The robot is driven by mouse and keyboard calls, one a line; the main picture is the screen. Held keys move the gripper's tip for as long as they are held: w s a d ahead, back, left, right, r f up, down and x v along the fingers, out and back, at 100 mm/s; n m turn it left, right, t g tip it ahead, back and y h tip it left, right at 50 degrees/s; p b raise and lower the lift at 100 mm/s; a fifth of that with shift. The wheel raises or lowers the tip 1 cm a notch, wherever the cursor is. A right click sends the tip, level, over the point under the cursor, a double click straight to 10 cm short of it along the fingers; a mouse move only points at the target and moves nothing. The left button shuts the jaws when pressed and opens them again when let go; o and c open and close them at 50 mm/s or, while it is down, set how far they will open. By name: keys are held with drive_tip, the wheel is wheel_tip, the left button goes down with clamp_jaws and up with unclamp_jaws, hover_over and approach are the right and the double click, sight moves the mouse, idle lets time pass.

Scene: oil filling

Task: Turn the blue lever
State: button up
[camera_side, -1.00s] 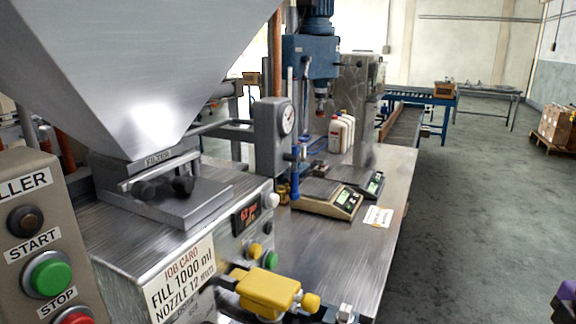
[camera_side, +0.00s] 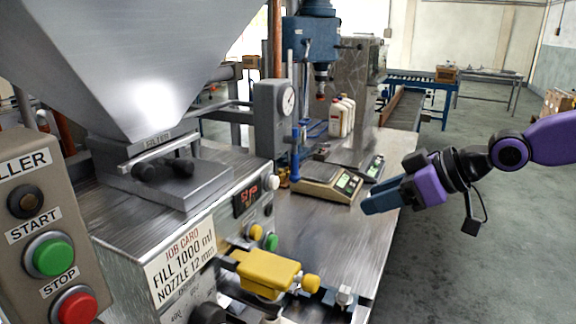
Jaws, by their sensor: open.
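A small upright blue part (camera_side: 295,166) shows below the pressure gauge, on the far side of the filler; it may be the blue lever, but it is too small to be sure of its shape. My gripper (camera_side: 368,203) has a purple body and blue fingers. It is over the right edge of the steel bench, to the right of the blue part and well apart from it. The fingers point left and are open, with nothing seen between them; they overlap in this view.
A yellow block (camera_side: 266,272) with a knob juts from the filler's front. Bench scales (camera_side: 327,182) stand between the blue part and my gripper. The gauge housing (camera_side: 272,118) and white bottles (camera_side: 341,116) are behind.

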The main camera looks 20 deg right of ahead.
sight(292, 154)
drive_tip(key=w+a+r+m+t, duration=0.1)
drive_tip(key=w+r+t, duration=0.2)
drive_tip(key=w+r, duration=0.25)
drive_tip(key=x, duration=1.7)
drive_tip(key=shift+w+a+y, duration=0.3)
drive_tip(key=shift+a, duration=0.05)
drive_tip(key=shift+r, duration=0.1)
clamp_jaws()
